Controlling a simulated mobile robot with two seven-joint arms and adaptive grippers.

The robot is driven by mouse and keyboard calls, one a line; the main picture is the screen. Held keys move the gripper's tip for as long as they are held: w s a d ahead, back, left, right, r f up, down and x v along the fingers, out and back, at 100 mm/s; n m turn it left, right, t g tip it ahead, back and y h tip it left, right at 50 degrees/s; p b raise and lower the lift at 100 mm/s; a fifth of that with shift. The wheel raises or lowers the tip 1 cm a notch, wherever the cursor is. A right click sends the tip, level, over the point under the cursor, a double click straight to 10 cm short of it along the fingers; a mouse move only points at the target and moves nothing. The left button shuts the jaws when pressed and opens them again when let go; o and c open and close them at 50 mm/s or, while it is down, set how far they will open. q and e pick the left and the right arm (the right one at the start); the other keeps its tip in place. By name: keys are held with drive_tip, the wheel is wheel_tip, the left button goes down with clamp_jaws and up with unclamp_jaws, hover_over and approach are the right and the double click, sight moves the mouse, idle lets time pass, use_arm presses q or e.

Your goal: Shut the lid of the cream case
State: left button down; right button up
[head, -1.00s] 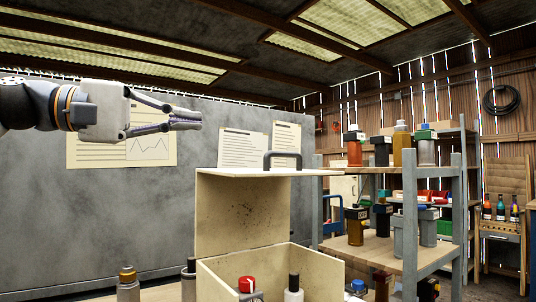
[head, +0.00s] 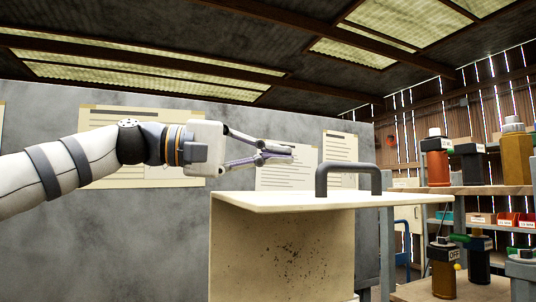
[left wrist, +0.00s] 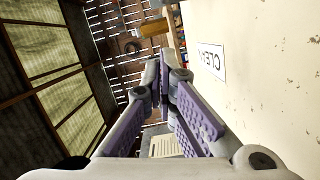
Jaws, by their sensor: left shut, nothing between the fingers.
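The cream case's lid (head: 285,250) stands open and upright, its speckled face toward me. A flange with a dark grey handle (head: 348,175) runs along its top. The case body is below the head view. My left gripper (head: 292,156) is shut and empty, a little above the flange's far left part in the picture and left of the handle; I cannot tell whether it touches the lid. In the left wrist view my left gripper (left wrist: 166,70) points past a cream surface (left wrist: 265,75) bearing a printed label (left wrist: 211,61). My right gripper is not in view.
A grey wall panel (head: 130,250) with pinned papers (head: 340,147) stands behind. At the right, shelves (head: 470,191) hold several bottles, including an orange one (head: 437,160). There is open air above the lid.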

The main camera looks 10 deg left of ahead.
sight(309, 194)
use_arm(q)
drive_tip(key=x, duration=0.5)
drive_tip(key=shift+d, duration=0.3)
drive_tip(key=shift+s+d+f, duration=0.15)
drive_tip(key=shift+s+d, duration=0.15)
drive_tip(key=shift+s, duration=0.2)
drive_tip(key=shift+s+d+f, duration=0.2)
drive_tip(key=shift+s+d, duration=0.15)
drive_tip(key=shift+s, duration=0.2)
drive_tip(key=shift+s+d+f, duration=0.15)
drive_tip(key=shift+s+d, duration=0.1)
drive_tip(key=shift+s, duration=0.15)
